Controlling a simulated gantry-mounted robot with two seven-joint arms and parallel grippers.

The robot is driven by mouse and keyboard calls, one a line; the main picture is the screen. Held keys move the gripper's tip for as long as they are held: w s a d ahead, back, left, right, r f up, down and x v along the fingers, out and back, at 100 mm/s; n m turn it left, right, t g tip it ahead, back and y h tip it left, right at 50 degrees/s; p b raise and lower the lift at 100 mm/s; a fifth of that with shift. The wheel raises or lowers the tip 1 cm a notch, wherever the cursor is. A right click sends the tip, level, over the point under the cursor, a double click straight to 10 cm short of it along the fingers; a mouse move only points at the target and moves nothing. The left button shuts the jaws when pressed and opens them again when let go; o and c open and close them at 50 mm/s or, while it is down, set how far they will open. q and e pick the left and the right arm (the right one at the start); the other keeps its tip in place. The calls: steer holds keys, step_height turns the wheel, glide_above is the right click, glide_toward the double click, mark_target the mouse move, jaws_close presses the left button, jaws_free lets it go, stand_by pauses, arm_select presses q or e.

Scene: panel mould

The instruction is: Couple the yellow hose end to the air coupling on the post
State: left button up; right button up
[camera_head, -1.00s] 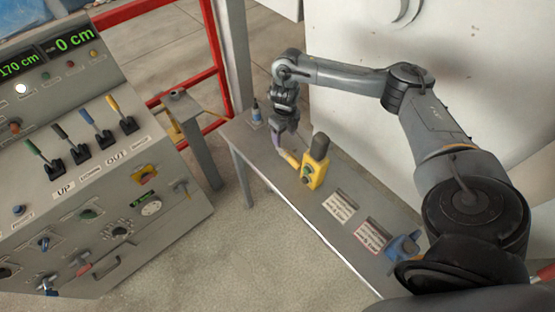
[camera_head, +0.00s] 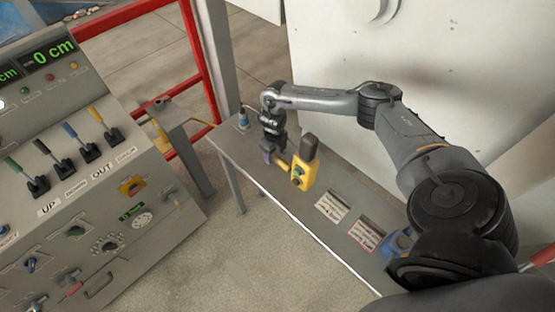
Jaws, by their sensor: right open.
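A grey post (camera_head: 190,150) stands between the console and the bench. A small fitting (camera_head: 158,104) sits at its top; I cannot tell whether it is the air coupling. A thin yellow piece (camera_head: 162,137) shows beside the post, partly hidden; I cannot tell whether it is hose. A short yellow cylindrical piece (camera_head: 283,161) shows on the bench between my right gripper and a yellow box; I cannot tell whether it is the hose end. My right gripper (camera_head: 269,157) points down at the bench, open, close to this piece. My left gripper is out of view.
A narrow grey bench (camera_head: 245,165) carries the yellow box (camera_head: 306,172) with a dark top, a blue bottle-like item (camera_head: 243,118), two labels and a blue item (camera_head: 398,243). The lever console (camera_head: 110,220) stands left. A red frame (camera_head: 205,60) rises behind the post.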

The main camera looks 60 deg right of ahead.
steer(key=shift+f, duration=0.1)
jaws_close()
stand_by(0.3)
